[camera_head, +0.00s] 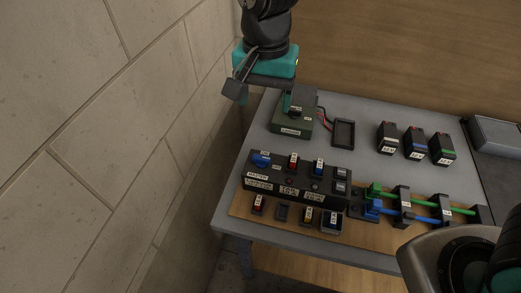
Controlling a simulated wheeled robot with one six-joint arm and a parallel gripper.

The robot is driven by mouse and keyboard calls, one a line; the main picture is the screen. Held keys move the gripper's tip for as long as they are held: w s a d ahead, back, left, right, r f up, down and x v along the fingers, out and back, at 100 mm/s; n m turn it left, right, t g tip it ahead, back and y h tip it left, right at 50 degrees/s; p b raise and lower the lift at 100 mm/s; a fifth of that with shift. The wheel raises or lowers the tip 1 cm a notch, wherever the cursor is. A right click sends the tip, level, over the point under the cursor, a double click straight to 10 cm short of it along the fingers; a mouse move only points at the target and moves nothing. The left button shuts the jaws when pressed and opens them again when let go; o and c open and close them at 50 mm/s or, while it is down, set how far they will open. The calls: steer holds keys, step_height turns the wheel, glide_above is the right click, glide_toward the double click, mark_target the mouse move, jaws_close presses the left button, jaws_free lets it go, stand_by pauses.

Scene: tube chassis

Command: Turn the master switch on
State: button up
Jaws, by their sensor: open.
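A black control panel (300,196) lies along the front left of the grey table. A blue knob (261,160) sits at its left end, with a small white label above it and a white label below. This looks like the master switch, but the lettering is too small to read surely. My gripper (268,93) is open at the top, with one finger to the left and one to the right. It is above and behind the panel, apart from the knob. Its right finger overlaps a green box in the picture.
The green box (291,129) with a red wire and an empty black tray (344,134) stand behind the panel. Several small black blocks (414,145) stand to the right. Green and blue rods (426,219) lie at front right. A stone wall (130,130) borders the left.

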mark_target(261, 157)
steer(key=f+p, duration=0.1)
steer(key=f, duration=0.5)
steer(key=f+p, duration=0.1)
steer(key=f, duration=0.4)
steer(key=f+p, duration=0.2)
steer(key=f, duration=0.4)
steer(key=shift+w+a+f, duration=0.1)
steer(key=shift+a+f, duration=0.15)
steer(key=shift+f, duration=0.1)
steer(key=c, duration=0.9)
